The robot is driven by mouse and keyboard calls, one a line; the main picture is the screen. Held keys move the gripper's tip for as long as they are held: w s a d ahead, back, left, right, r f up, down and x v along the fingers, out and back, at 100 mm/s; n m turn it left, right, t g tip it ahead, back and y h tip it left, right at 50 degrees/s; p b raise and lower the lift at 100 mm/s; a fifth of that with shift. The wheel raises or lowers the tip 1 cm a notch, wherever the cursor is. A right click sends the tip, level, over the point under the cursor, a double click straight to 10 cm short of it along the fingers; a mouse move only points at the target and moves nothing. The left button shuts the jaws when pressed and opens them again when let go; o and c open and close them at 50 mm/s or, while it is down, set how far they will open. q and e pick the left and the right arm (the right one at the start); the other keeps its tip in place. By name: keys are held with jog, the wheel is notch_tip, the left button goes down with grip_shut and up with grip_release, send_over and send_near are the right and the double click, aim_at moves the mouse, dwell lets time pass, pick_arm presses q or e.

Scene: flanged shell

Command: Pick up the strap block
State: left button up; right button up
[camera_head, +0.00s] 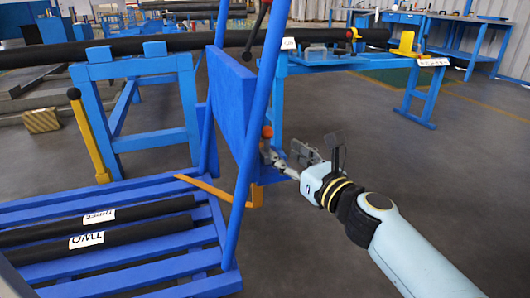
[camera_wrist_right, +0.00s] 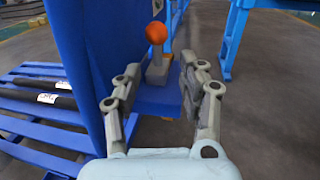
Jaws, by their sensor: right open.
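A grey block with an upright grey post and an orange ball on top (camera_wrist_right: 156,34) stands on a small blue shelf (camera_wrist_right: 152,103) beside a blue upright panel. I cannot tell for sure that it is the strap block. In the head view the orange ball (camera_head: 267,132) shows at the panel's right edge, and the rest is mostly hidden. My right gripper (camera_wrist_right: 160,68) is open and empty. Its two fingers point at the grey block, one on either side of it in the wrist view; I cannot tell that they touch it. My left gripper is not in view.
The blue panel (camera_head: 229,95) and slanted blue bars stand close to the right gripper. A blue slatted rack (camera_head: 115,245) with black bars labelled TWO and THREE lies at lower left. A striped block (camera_head: 40,121) is on the floor. Floor at right is clear.

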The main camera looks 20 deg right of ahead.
aim_at(268, 141)
jog(key=x, duration=0.8)
jog(key=shift+w+a+r+b, duration=0.1)
jog(key=shift+a+b, duration=0.1)
jog(key=shift+b, duration=0.1)
jog(key=shift+c, duration=0.5)
grip_shut()
